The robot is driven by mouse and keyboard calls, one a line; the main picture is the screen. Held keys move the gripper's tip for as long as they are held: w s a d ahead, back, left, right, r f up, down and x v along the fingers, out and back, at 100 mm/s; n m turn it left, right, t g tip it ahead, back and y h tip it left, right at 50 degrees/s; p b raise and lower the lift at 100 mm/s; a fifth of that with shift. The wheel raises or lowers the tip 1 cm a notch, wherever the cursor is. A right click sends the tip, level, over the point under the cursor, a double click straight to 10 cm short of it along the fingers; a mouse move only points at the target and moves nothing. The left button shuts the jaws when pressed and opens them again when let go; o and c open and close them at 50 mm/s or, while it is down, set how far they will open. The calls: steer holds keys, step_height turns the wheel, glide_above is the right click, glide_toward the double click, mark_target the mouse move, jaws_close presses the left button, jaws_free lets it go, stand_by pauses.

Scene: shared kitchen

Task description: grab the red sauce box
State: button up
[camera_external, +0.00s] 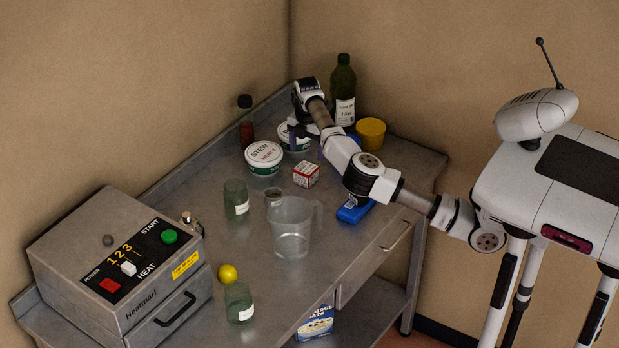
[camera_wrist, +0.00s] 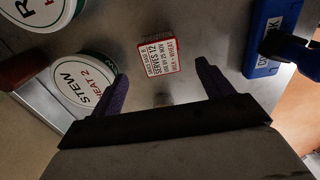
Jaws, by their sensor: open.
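The red sauce box, a small red and white carton (camera_external: 306,174), stands on the steel counter (camera_external: 226,274). In the wrist view the box (camera_wrist: 161,56) shows a printed label with "SERVES 12" and lies ahead of my fingertips, roughly centred between them. My gripper (camera_wrist: 162,74) is open and empty, its two dark fingers spread apart. In the external view my gripper (camera_external: 306,144) hangs above the counter behind the box, pointing down. The fingers do not appear to touch the box.
A stew tub (camera_external: 263,157) stands left of the box; its lid (camera_wrist: 84,86) is close to my left finger in the wrist view. A blue object (camera_external: 353,211) lies right of it. A clear jug (camera_external: 291,232), green bottle (camera_external: 342,92) and yellow tub (camera_external: 370,132) stand around.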

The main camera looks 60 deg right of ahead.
mark_target(307, 167)
step_height(307, 167, down, 9)
steer(key=p, duration=0.2)
steer(key=shift+d+f+p, duration=0.1)
steer(key=shift+f+p, duration=0.05)
steer(key=shift+p, duration=0.15)
steer(key=c, duration=1.1)
steer(key=shift+c, duration=0.2)
